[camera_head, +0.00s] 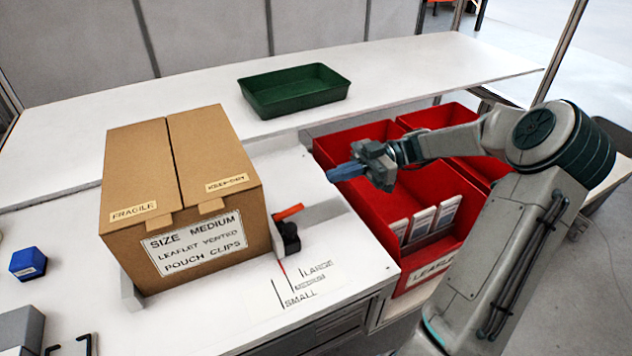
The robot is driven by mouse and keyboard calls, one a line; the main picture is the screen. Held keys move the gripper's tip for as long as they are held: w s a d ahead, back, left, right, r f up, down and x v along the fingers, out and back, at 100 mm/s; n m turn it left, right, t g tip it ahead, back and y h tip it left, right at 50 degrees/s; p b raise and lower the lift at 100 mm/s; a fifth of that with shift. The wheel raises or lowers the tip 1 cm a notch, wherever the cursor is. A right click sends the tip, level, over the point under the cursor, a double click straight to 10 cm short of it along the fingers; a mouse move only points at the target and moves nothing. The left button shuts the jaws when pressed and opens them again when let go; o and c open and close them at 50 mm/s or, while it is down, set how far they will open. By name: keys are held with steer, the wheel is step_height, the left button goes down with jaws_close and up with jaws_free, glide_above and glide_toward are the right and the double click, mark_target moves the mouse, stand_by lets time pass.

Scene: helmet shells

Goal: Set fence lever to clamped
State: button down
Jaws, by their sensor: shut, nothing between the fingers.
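The fence lever (288,212) has an orange-red handle on a black base (288,238). It stands just right of the cardboard box, on the white bench. The handle points up and to the right; I cannot tell from this view which setting that is. A light grey fence (318,214) runs behind and beside the lever. My gripper (334,175) is shut and empty.
A large cardboard box (200,246) fills the bench left of the lever. Red bins (440,185) stand at right, one holding several leaflets. A green tray (294,90) sits behind. Size marks (306,283) lie in front of the lever, where the bench is clear. A blue block (28,263) is at left.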

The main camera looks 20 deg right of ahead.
steer(key=s+d+r, duration=0.2)
steer(key=d+r, duration=0.1)
steer(key=d, duration=0.1)
steer(key=shift+s+d, duration=0.3)
steer(key=shift+s, duration=0.05)
steer(key=shift+r, duration=0.1)
